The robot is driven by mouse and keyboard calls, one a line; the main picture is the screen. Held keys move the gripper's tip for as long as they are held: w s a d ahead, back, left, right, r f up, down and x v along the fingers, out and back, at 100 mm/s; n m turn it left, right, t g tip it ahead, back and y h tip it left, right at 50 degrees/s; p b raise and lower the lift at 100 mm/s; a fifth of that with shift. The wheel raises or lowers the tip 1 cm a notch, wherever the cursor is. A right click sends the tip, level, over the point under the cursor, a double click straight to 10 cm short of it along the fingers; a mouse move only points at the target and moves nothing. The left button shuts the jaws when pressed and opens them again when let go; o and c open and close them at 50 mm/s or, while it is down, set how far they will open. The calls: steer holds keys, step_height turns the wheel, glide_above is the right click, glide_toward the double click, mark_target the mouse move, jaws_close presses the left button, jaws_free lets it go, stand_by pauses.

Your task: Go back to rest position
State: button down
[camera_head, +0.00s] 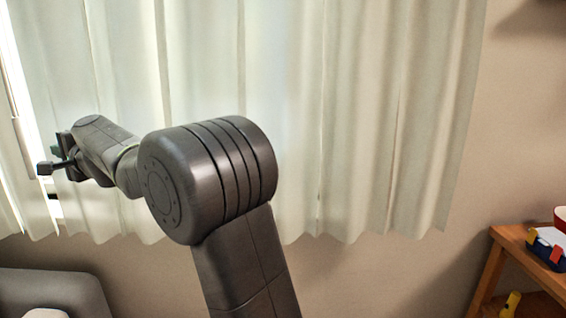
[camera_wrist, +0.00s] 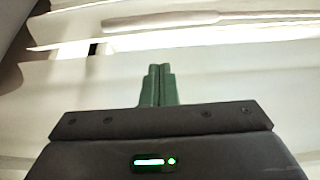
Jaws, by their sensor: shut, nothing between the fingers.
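My gripper (camera_wrist: 159,72) shows in the wrist view with its two green fingers together and nothing between them. In the head view my arm rises from the bottom centre and bends to the left. In the wrist view the pale curtain fills the background beyond the fingers. I cannot tell how far the fingers are from the cloth.
A wooden shelf (camera_head: 510,238) with a blue and red item (camera_head: 546,250) and part of a red bowl (camera_head: 560,216) stands at the right. A yellow item (camera_head: 511,304) is below. A dark grey rounded thing (camera_head: 60,288) is at lower left. No sink shows.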

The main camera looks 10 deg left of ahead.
steer(key=s+a+p, duration=0.1)
steer(key=a+p, duration=0.1)
steer(key=a, duration=0.4)
steer(key=shift+s+a, duration=0.15)
steer(key=shift+s, duration=0.05)
